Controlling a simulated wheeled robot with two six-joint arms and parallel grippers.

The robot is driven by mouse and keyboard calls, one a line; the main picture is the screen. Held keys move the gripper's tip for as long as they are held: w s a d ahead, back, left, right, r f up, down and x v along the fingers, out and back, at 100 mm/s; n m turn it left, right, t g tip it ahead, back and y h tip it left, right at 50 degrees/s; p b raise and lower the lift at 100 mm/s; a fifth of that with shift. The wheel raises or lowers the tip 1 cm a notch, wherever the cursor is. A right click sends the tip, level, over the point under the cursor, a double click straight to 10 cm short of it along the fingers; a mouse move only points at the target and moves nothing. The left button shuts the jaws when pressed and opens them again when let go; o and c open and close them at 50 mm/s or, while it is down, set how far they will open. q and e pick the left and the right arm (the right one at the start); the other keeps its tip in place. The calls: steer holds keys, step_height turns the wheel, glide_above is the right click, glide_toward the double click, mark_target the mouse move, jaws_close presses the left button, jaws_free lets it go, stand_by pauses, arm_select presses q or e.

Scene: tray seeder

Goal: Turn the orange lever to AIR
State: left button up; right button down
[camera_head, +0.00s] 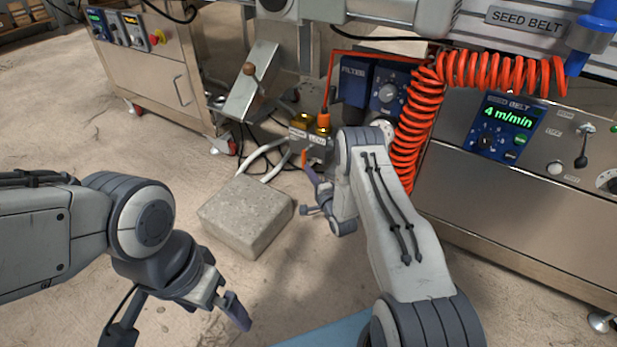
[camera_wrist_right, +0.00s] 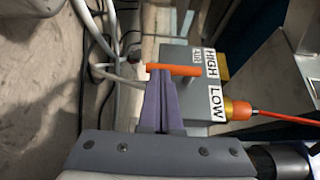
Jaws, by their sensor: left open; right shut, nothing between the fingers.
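The orange lever (camera_head: 304,158) is on the front of a grey valve block (camera_head: 322,148) behind my right gripper. In the right wrist view the lever (camera_wrist_right: 180,70) is a short orange bar lying crosswise over the block (camera_wrist_right: 180,101), which bears HIGH, LOW and a smaller label. My right gripper (camera_wrist_right: 160,74) is shut and empty. Its purple fingertips are at the lever's left part; whether they touch it I cannot tell. In the head view this gripper (camera_head: 309,170) is partly hidden by its arm. My left gripper (camera_head: 238,312) is open and empty, low over the floor.
A concrete block (camera_head: 245,215) sits on the floor left of the valve, with pale hoses behind it. A coiled orange hose (camera_head: 408,140) hangs right of my right arm. The seed belt cabinet (camera_head: 520,215) stands at right. An orange fitting (camera_head: 323,119) and line rise from the valve.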

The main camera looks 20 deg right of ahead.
steer(key=shift+w, duration=0.25)
